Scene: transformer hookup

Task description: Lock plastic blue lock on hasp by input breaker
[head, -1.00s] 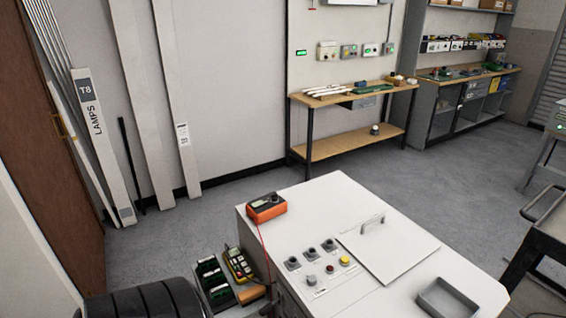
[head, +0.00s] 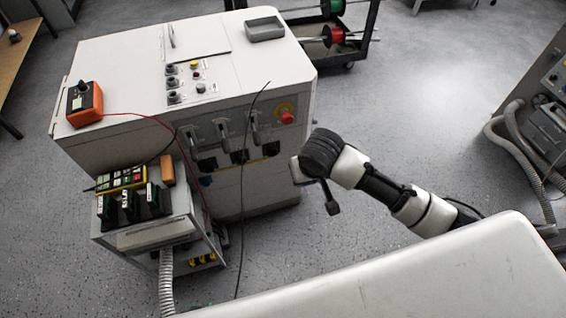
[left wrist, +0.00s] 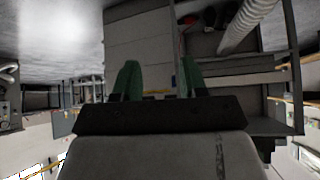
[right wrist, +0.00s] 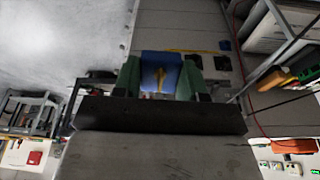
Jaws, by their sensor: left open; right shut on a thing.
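The blue plastic lock (right wrist: 158,68), with a yellow part on its face, is between the green fingertips of my right gripper (right wrist: 160,78), which is shut on it, before the cabinet front. My left gripper (left wrist: 157,82) is open and empty, facing the same cabinet. The white cabinet (head: 265,180) has several grey breaker handles (head: 222,129) on its front, with dark and yellow fittings below. I cannot make out the hasp or which breaker is the input.
An arm of mine reaches towards the cabinet's right side in the head view. A shelf cart (head: 165,228) with black and yellow devices stands left of the cabinet. A thin cable and red lead hang before the front. An orange meter (head: 84,104) sits on top.

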